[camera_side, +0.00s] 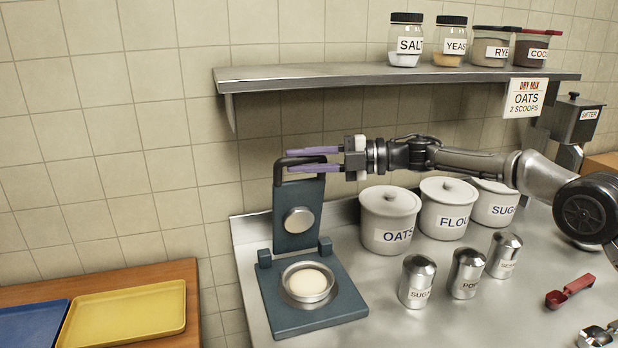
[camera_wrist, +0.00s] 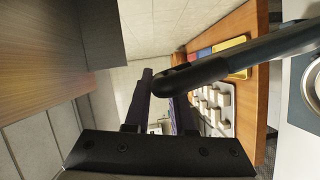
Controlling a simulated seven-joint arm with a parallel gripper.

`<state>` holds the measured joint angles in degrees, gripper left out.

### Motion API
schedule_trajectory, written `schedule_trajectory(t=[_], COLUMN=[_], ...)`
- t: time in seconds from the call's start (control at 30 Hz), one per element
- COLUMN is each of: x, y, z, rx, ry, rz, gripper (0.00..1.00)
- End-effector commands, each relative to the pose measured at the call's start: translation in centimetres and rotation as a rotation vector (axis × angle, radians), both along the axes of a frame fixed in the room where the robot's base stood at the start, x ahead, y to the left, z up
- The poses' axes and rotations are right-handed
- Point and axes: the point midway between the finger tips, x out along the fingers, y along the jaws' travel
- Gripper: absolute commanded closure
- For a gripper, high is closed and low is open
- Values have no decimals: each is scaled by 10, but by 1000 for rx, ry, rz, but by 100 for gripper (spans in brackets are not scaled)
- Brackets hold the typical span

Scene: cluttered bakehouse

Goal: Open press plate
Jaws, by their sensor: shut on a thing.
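The press stands at the left end of the steel counter in the side view. Its blue-grey press plate (camera_side: 298,196) is raised upright, with a round metal disc (camera_side: 299,221) on its face. The base (camera_side: 320,316) lies flat and holds a round metal cup (camera_side: 307,284) with pale dough in it. A dark handle (camera_side: 299,159) tops the plate. My gripper (camera_side: 312,160), with purple fingers, is shut on this handle from the right. In the wrist view the dark handle bar (camera_wrist: 240,55) runs in from the right to the fingers (camera_wrist: 160,95).
White canisters marked oats (camera_side: 389,220), flour (camera_side: 447,208) and sugar (camera_side: 494,204) stand below my arm. Metal shakers (camera_side: 417,283) stand in front. A steel shelf (camera_side: 390,76) with jars hangs above. A yellow tray (camera_side: 125,315) lies on the wooden table at left.

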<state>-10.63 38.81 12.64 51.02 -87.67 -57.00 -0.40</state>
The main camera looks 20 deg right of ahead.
Motion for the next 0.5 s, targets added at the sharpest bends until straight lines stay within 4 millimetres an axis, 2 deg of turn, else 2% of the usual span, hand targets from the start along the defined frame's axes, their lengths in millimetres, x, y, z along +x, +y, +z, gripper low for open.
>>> schedule_trajectory(t=[0.2, 0.5], x=[21, 40], y=[0, 0], z=[6, 9], rx=[-1, -2], ry=[-11, -10], rz=[1, 2], gripper=[100, 100])
